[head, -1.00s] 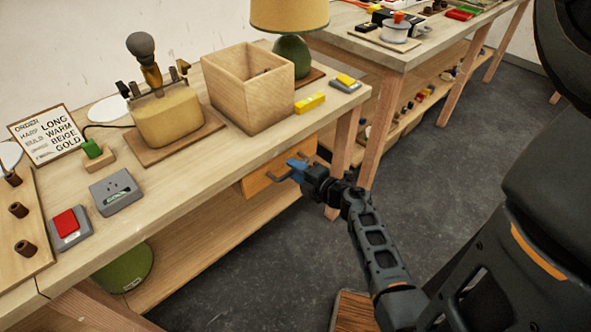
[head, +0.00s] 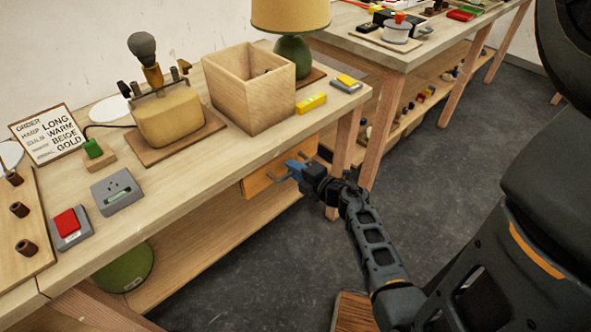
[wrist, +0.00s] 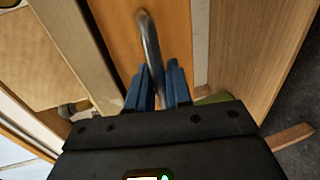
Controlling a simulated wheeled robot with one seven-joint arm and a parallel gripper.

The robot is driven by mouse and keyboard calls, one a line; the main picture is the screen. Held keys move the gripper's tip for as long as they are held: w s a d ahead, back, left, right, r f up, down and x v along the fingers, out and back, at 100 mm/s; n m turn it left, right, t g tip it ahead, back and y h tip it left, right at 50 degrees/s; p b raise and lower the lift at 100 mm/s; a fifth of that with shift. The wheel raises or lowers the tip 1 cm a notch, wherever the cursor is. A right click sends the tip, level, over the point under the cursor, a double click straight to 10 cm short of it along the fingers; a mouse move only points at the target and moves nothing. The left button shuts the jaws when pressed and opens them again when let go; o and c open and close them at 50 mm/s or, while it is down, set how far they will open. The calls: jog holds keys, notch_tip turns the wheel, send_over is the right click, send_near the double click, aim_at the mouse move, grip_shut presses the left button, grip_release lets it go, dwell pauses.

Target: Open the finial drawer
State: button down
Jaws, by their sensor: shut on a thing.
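The finial drawer (head: 258,182) has an orange-brown wooden front and sits under the bench top, below the open wooden box. Its front (wrist: 177,25) fills the upper middle of the wrist view. A curved grey metal handle (wrist: 150,45) stands out from that front. My gripper (head: 285,172) has blue fingers and is at the drawer front. In the wrist view my gripper (wrist: 159,88) is shut on the handle, whose lower end passes between the fingers. The drawer's inside is not visible, and I cannot tell whether it stands slightly out.
The bench top (head: 215,165) carries an open wooden box (head: 245,100), a yellow block (head: 311,103), a lamp (head: 290,50) and an order card (head: 50,133). A lower shelf (head: 215,240) lies beneath. A table leg (head: 345,140) stands right of the drawer. The grey floor (head: 440,160) beyond is clear.

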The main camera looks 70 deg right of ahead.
jog(key=f+v, duration=0.2)
jog(key=v, duration=0.8)
jog(key=f+v, duration=0.2)
jog(key=v, duration=0.8)
jog(key=shift+s+a, duration=0.3)
jog(key=shift+f, duration=0.1)
jog(key=c, duration=1.2)
grip_release()
jog(key=shift+w, duration=0.1)
